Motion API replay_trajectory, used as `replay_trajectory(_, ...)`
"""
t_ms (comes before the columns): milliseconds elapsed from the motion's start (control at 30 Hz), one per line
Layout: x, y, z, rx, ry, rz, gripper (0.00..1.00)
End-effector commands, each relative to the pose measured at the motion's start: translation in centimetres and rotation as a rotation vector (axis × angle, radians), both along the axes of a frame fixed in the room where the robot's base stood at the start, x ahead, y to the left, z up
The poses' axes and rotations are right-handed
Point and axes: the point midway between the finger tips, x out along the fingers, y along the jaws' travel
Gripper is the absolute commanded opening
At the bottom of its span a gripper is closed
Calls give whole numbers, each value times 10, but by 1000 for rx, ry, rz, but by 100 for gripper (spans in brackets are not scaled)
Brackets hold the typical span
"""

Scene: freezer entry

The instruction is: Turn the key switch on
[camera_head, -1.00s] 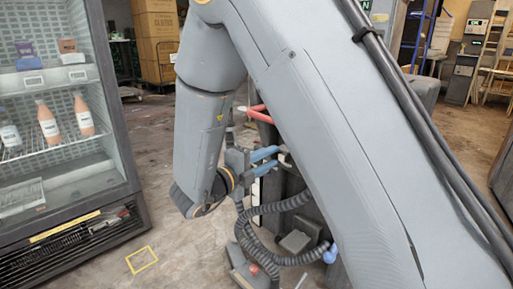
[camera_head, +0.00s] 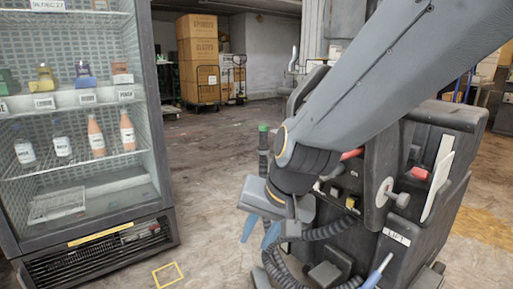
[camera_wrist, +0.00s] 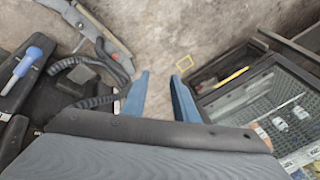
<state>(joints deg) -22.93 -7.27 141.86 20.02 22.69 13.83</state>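My gripper (camera_head: 259,232) hangs low in the middle of the head view, left of a dark grey machine (camera_head: 455,125). Its two blue fingers point down and are apart; the wrist view shows it (camera_wrist: 160,92) open, with only bare floor between the fingertips. A round grey plate (camera_head: 381,191) with a small knob sits on the machine's near side, right of my gripper and apart from it; I cannot tell whether it is the key switch. Small yellow and pale parts (camera_head: 337,192) show on the machine beside my arm. My arm hides part of the machine.
A glass-front fridge (camera_head: 160,120) with bottles stands at left. A black corrugated hose (camera_head: 325,232) loops near my gripper. A blue-handled lever (camera_head: 377,272) and a "LIFT" label (camera_head: 396,237) are low on the machine. Boxes (camera_head: 197,50) stand behind. The floor between fridge and machine is clear.

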Motion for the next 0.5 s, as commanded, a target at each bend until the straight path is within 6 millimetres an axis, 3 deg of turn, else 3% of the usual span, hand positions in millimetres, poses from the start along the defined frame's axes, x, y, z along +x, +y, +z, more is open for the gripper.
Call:
replay_trajectory(100, -40, -23, -1, -94, 70, 152, 27)
replay_trajectory(300, -94, -62, -2, -226, 181, 344, 27)
replay_trajectory(433, -125, -89, 1, -303, 249, 447, 27)
replay_trajectory(500, -124, -93, 9, -304, 256, 435, 27)
